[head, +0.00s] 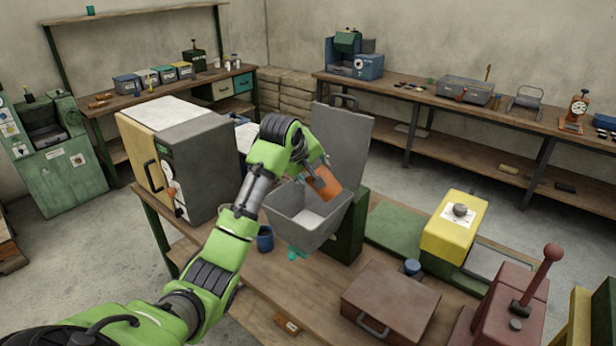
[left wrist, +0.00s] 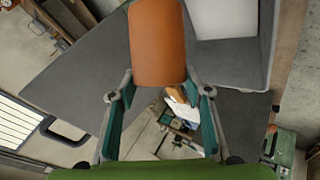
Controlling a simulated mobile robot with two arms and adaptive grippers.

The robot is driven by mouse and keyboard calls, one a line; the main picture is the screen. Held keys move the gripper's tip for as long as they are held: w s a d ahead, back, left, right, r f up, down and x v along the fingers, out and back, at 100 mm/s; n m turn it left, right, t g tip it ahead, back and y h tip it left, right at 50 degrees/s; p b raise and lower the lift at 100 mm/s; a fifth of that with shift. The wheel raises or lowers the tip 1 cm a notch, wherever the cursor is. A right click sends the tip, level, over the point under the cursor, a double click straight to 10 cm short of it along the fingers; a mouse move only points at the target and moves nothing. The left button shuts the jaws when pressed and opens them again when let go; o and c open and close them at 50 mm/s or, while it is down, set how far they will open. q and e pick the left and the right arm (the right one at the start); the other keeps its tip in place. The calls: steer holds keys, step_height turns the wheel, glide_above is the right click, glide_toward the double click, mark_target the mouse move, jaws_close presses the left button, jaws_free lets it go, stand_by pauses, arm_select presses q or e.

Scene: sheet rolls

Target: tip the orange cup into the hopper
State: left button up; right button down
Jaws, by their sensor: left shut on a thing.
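The orange cup (head: 325,183) is held by my left gripper (head: 314,168) over the right part of the grey hopper (head: 306,235). The cup is tilted, and I cannot see into its mouth. In the left wrist view the cup (left wrist: 158,42) sits at the fingertips of my left gripper (left wrist: 163,88), which is shut on it. The hopper's open top faces up, with a pale surface inside; part of the hopper also shows in the left wrist view (left wrist: 267,40). My right gripper is not in view.
A grey upright panel (head: 345,140) stands just behind the hopper. A grey box-shaped machine (head: 195,165) is to the left. A small blue cup (head: 265,239) stands by the hopper. A brown case (head: 390,300) and a yellow box (head: 454,228) are at the right.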

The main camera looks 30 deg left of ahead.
arm_select(q)
steer(key=y, duration=0.1)
steer(key=r+m+y, duration=0.1)
steer(key=shift+d+r+y, duration=0.1)
steer(key=shift+d+y, duration=0.2)
steer(key=shift+d, duration=0.05)
steer(key=shift+d+r+m+t+y, duration=0.15)
steer(key=shift+r+m+y, duration=0.15)
steer(key=shift+y, duration=0.3)
steer(key=shift+r+m+t+y, duration=0.2)
steer(key=shift+m+y, duration=0.2)
steer(key=shift+y, duration=0.2)
steer(key=shift+d+r+m+t+y+b, duration=0.15)
steer(key=shift+r+m+y+b, duration=0.15)
steer(key=shift+y, duration=0.25)
steer(key=shift+d+r+m+t+y+b, duration=0.15)
steer(key=shift+m+y+b, duration=0.1)
steer(key=shift+m+y, duration=0.25)
steer(key=shift+a+r+y, duration=0.2)
steer(key=shift+r+y, duration=0.1)
steer(key=shift+y, duration=0.15)
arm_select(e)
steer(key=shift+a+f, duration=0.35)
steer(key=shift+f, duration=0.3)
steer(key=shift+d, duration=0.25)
